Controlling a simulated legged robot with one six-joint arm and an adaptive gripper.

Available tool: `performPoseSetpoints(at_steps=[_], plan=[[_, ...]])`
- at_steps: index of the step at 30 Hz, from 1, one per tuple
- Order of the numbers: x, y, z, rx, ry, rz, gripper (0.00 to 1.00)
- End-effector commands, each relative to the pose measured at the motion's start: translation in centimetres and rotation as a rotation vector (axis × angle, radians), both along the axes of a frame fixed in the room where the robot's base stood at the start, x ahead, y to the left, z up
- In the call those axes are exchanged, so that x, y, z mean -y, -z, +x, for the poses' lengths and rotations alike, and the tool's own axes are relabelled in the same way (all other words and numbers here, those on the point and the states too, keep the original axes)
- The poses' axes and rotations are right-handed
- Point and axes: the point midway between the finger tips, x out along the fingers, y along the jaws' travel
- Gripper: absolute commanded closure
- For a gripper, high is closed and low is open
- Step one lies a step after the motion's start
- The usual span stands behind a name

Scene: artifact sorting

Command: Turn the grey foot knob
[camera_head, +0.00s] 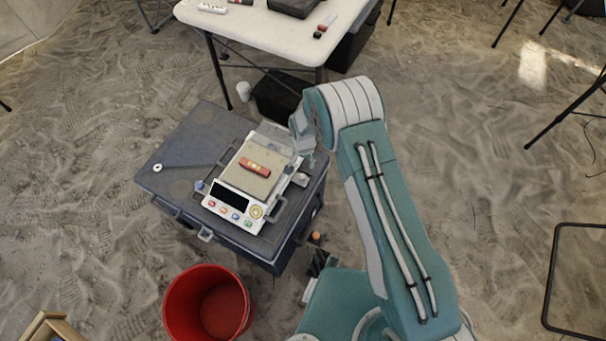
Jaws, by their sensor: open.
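A white weighing scale (226,202) sits on a dark grey case. It has a dark display, several coloured buttons and a round yellowish dial (257,212). A small grey knob (301,179) shows at the scale's right side, and I take it for the grey foot knob. A blue-grey knob (199,185) shows at the left side. A reddish-brown block (255,167) lies on the pan. My gripper (308,160) hangs at the scale's right rear, just behind the grey knob in the picture. It looks open and empty; contact with the knob cannot be told.
The case top (180,150) has free room left of the scale, with a small white ring (157,168) there. A red bucket (178,305) stands in front on the sandy floor. A white table (265,25) with small objects is behind. A black bin (280,97) stands behind the case.

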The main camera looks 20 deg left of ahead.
Motion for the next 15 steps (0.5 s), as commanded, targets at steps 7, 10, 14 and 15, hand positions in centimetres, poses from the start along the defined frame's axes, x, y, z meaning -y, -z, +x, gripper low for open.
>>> performPoseSetpoints(at_steps=[7, 10, 14, 15], plan=[[0.0, 4.5, -0.1, -0.003, -0.001, -0.005, 0.32], [0.0, 6.2, -0.1, -0.002, -0.001, -0.004, 0.32], [0.1, 8.1, -0.1, -0.002, -0.001, -0.003, 0.32], [0.0, 8.6, -0.1, -0.002, -0.001, -0.002, 0.32]])
